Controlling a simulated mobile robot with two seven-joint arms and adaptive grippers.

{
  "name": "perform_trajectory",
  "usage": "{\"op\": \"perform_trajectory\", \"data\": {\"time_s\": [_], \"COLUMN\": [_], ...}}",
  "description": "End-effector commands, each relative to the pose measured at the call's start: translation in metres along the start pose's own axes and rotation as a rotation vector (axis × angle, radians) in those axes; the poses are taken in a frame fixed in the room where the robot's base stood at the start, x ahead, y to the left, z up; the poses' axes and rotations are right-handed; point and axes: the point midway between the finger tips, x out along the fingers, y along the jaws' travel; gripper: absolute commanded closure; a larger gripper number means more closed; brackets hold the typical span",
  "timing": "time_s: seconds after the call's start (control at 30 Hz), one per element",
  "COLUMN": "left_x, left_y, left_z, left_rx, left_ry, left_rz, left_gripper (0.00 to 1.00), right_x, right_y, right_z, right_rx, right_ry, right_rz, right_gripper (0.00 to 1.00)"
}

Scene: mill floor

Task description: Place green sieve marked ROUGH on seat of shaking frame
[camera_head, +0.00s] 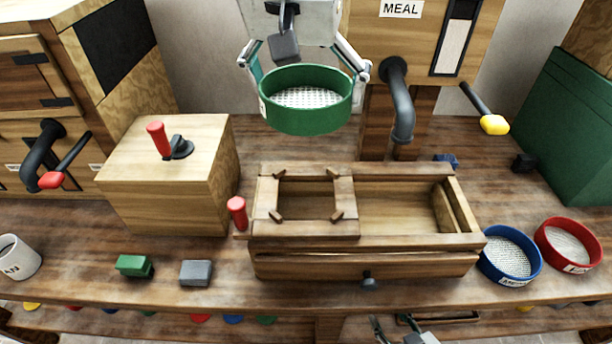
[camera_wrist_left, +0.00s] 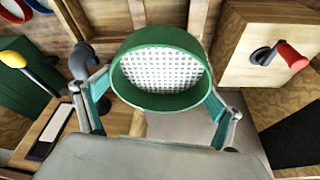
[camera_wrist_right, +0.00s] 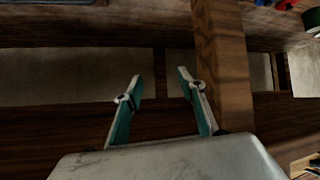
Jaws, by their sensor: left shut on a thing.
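The green sieve (camera_head: 308,118) has a white mesh and hangs level in the air behind and above the shaking frame. A pale label shows at its left side, too oblique to read. My left gripper (camera_head: 305,76) is shut on it, fingers on opposite sides of the rim; the sieve also shows in the left wrist view (camera_wrist_left: 160,97). The wooden shaking frame (camera_head: 420,242) stands on the bench. Its square seat (camera_head: 350,228), with small corner blocks, is at its left end and is empty. My right gripper (camera_wrist_right: 160,77) is open and empty, low by the bench front.
A blue sieve (camera_head: 482,262) and a red sieve (camera_head: 544,240) lie right of the frame. A wooden box with a red-handled lever (camera_head: 175,190) and a red knob (camera_head: 237,213) are left of it. A grey spout (camera_head: 402,110) hangs close to the right of the held sieve.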

Motion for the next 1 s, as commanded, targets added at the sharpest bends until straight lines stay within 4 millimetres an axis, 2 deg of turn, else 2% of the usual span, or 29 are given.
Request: {"op": "perform_trajectory", "data": {"time_s": [0.17,0.4,0.63,0.73,1.0], "left_x": [0.022,0.077,0.124,0.137,0.153], "left_y": [0.0,0.0,0.0,0.0,0.0], "left_z": [0.01,0.033,0.053,0.058,0.064], "left_rx": [0.003,0.002,0.001,0.002,0.001], "left_ry": [-0.004,-0.005,-0.005,-0.003,-0.001], "left_rz": [0.001,0.001,0.002,0.001,0.001], "left_gripper": [0.33,0.33,0.33,0.33,0.33], "right_x": [-0.001,-0.001,0.001,0.002,0.002], "right_y": [-0.003,-0.008,-0.007,-0.007,-0.006], "right_z": [0.009,0.028,0.027,0.025,0.02], "right_rx": [0.002,0.005,0.004,0.004,0.004], "right_ry": [-0.011,-0.039,-0.034,-0.03,-0.02], "right_rz": [-0.003,-0.01,-0.009,-0.008,-0.007], "right_gripper": [0.6,0.6,0.6,0.6,0.6]}}
